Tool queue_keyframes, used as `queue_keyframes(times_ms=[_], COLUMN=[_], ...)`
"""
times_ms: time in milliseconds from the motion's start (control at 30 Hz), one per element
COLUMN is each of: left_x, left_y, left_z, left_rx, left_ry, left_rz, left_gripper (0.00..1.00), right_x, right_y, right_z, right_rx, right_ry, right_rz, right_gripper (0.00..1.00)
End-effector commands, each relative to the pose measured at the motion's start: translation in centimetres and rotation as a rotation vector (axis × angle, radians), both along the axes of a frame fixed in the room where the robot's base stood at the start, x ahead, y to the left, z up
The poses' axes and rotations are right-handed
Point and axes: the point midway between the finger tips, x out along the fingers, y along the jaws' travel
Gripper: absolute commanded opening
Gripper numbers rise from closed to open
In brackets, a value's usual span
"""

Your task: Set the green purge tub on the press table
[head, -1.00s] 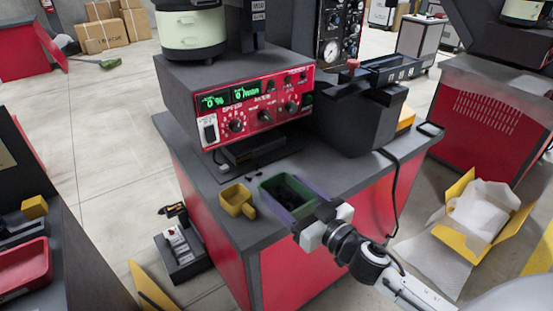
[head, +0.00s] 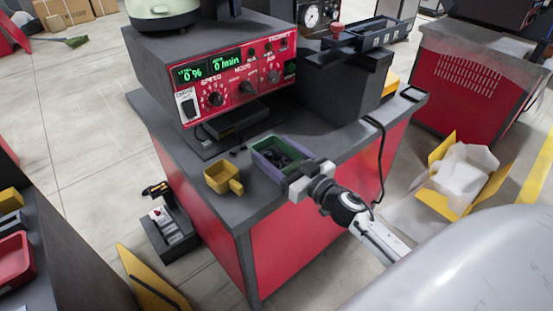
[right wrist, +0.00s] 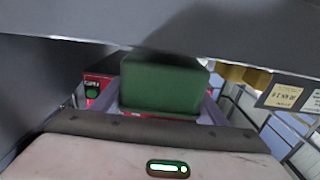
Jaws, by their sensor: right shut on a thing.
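My right gripper (head: 303,176) is shut on the tub's near right side. In the right wrist view the tub (right wrist: 163,84) shows as a green block ahead of the gripper, with pale purple strips on both sides. My left gripper is not in view.
A yellow scoop (head: 222,178) stands left of the tub. The red-fronted control unit (head: 235,80) is behind it, and a dark block (head: 345,85) is behind right. An open yellow box (head: 458,180) lies on the floor at right.

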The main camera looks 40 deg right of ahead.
Motion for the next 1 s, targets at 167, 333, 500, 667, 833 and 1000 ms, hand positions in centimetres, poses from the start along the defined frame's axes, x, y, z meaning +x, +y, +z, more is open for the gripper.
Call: queue_keyframes(times_ms=[167, 333, 500, 667, 833, 1000], left_x=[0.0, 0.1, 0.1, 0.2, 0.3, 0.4], left_y=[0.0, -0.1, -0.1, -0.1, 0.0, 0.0], left_z=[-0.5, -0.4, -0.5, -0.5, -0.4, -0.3], left_rx=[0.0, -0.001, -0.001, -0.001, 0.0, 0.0], left_ry=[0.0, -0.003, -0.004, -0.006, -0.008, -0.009], left_rz=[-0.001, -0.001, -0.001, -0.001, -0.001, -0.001], left_gripper=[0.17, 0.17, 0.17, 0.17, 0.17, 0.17], right_x=[0.0, 0.0, 0.0, 0.0, 0.0, -1.1], right_y=[0.0, 0.0, 0.0, 0.0, 0.0, -0.1], right_z=[-1.1, -1.1, -1.4, -1.4, -1.4, -1.3], right_rx=[-0.001, 0.0, 0.001, 0.001, 0.0, 0.001], right_ry=[-0.002, -0.001, 0.0, 0.001, 0.0, 0.003], right_rz=[0.0, 0.0, 0.0, 0.0, 0.0, -0.001], right_gripper=[0.32, 0.32, 0.76, 0.85, 0.85, 0.85])
